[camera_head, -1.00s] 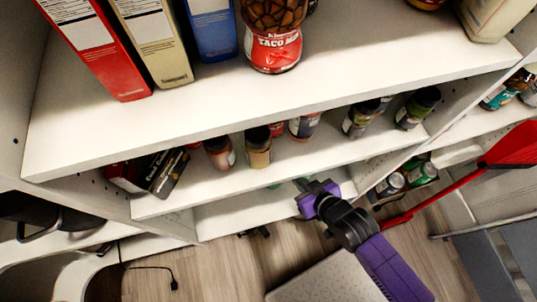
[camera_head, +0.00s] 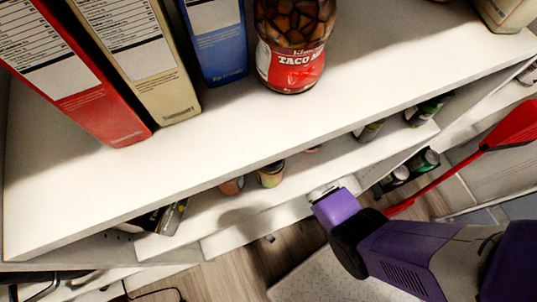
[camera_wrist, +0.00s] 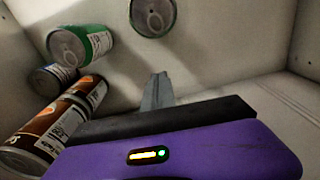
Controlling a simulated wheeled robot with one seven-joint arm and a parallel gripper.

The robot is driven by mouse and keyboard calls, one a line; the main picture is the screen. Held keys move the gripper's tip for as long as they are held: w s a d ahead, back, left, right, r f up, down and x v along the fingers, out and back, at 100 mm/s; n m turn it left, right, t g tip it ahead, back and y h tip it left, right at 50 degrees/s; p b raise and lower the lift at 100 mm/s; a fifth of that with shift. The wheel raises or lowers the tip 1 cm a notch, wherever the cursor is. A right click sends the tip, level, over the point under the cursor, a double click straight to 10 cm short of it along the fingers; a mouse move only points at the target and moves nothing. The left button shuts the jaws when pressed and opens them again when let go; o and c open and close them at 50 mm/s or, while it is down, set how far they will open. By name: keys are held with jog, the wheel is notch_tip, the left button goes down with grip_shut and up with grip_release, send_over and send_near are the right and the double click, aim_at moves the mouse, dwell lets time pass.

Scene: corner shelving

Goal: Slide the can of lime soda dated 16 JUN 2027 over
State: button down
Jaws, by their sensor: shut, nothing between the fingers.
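Two green cans, likely lime soda, show in the wrist view: one lies tilted at the upper left (camera_wrist: 83,44), the other is at the top middle (camera_wrist: 152,15), its end facing the camera. I cannot read a date on either. My gripper (camera_wrist: 157,90) is shut and empty, its fingers pointing into the compartment, below the top-middle can in the picture and apart from both cans. In the head view my gripper (camera_head: 322,190) is at the lower shelf's edge, its tips partly hidden. A green can (camera_head: 424,160) shows in the low compartment to its right.
In the wrist view, brown cans (camera_wrist: 52,130) and a smaller dark can (camera_wrist: 50,78) lie at the left. The compartment's right side is bare. In the head view, a grey-topped can (camera_head: 394,178) is beside the green can. Binders (camera_head: 82,85) and a jar (camera_head: 290,65) stand above.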

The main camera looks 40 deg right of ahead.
notch_tip(320, 180, down, 10)
jog(key=shift+a+r+b, duration=0.1)
jog(key=shift+r+b, duration=0.1)
jog(key=shift+b, duration=1)
jog(key=s, duration=0.1)
jog(key=s+p, duration=0.1)
jog(key=shift+s+a, duration=0.3)
jog(key=shift+a, duration=0.1)
jog(key=shift+s+a, duration=0.15)
jog(key=shift+s, duration=0.45)
